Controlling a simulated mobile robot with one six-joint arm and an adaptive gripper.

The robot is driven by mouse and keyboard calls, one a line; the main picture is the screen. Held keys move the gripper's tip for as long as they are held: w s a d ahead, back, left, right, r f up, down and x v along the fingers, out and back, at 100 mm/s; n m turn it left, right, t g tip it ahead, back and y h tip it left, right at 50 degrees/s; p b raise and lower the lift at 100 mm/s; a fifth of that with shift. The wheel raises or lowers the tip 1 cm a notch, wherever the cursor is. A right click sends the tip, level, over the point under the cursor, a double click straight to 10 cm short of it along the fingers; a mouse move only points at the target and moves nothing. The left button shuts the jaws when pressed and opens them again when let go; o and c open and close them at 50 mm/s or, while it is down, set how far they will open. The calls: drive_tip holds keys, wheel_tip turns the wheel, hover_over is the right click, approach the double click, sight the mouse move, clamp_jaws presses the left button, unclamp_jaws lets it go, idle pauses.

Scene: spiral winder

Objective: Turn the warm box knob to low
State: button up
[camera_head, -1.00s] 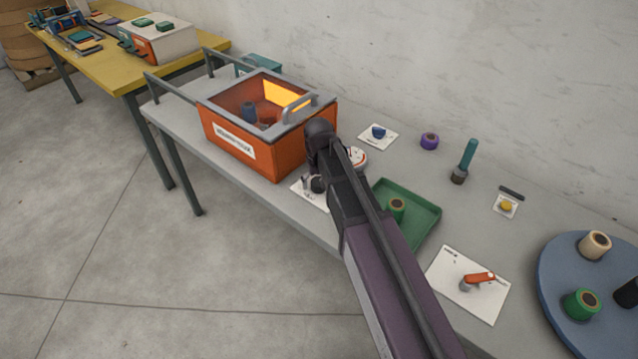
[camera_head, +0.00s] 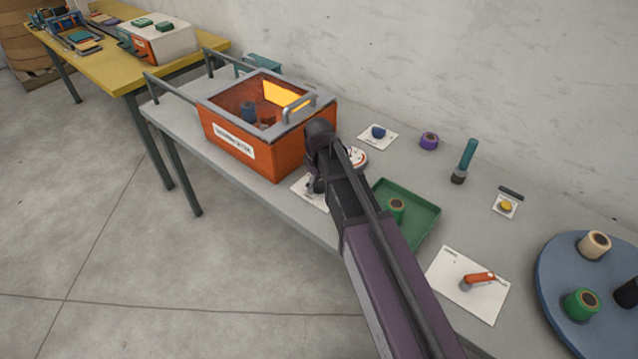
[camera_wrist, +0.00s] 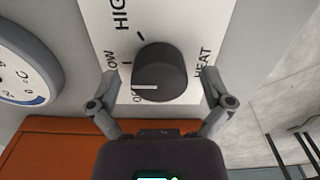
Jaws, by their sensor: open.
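The warm box knob (camera_wrist: 160,72) is a round dark knob on a white plate (camera_wrist: 215,25) marked HIGH, LOW, HEAT and a partly hidden word beginning with O. Its white pointer line points left at that partly hidden word, below LOW. My gripper (camera_wrist: 160,84) is open, with one finger on each side of the knob; contact cannot be made out. In the head view, the white plate (camera_head: 303,190) lies beside the orange warm box (camera_head: 225,140), and my arm hides most of the knob and gripper.
A round dial (camera_wrist: 25,72) stands left of the knob plate. In the head view, a green tray (camera_head: 425,205) with a spool lies right of my arm. Farther right are a white card with an orange lever (camera_head: 480,279) and a blue turntable (camera_head: 560,265) with spools.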

sight(319, 182)
drive_tip(key=shift+n, duration=1)
drive_tip(key=shift+r+p, duration=0.4)
drive_tip(key=shift+p, duration=0.05)
wheel_tip(319, 182, up, 13)
drive_tip(key=p, duration=1.3)
drive_tip(key=s+d+r+m+p, duration=0.4)
drive_tip(key=s+d+m, duration=0.1)
drive_tip(key=d, duration=0.3)
drive_tip(key=s+d+r+m+p, duration=0.4)
drive_tip(key=s+d+m, duration=0.2)
drive_tip(key=d, duration=0.3)
drive_tip(key=shift+r+p, duration=0.3)
drive_tip(key=shift+d, duration=0.1)
drive_tip(key=shift+s+d+m, duration=1.05)
drive_tip(key=shift+d+m, duration=0.05)
drive_tip(key=shift+d, duration=0.05)
